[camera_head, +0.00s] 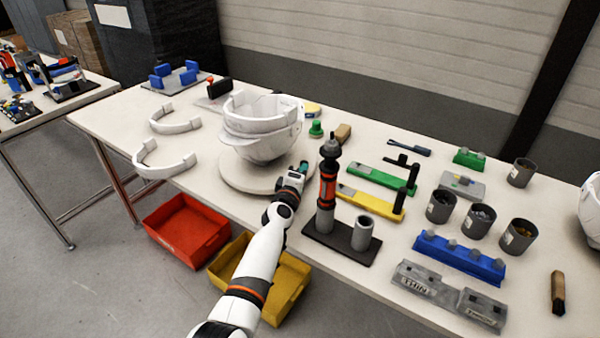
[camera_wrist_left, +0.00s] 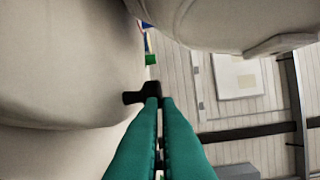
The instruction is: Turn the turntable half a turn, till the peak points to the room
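The round white turntable (camera_head: 235,183) lies on the table near its front edge. A white helmet shell (camera_head: 262,145) sits on it, open side up; I cannot tell clearly which way its peak points. My left gripper (camera_head: 303,168) is at the turntable's right side, low beside the shell. In the left wrist view its two green fingers (camera_wrist_left: 159,100) are close together, their tips at a small black handle (camera_wrist_left: 135,98), and look shut on it. The shell (camera_wrist_left: 235,22) and the pale turntable (camera_wrist_left: 60,110) fill much of that view. My right gripper is not in view.
A black stand (camera_head: 340,243) with an orange-and-black tool (camera_head: 328,182) rises just right of my left gripper. Yellow (camera_head: 370,204) and green (camera_head: 382,180) racks lie beyond. White curved bands (camera_head: 165,160) lie left. Red (camera_head: 188,228) and yellow (camera_head: 285,285) bins stand below the table edge.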

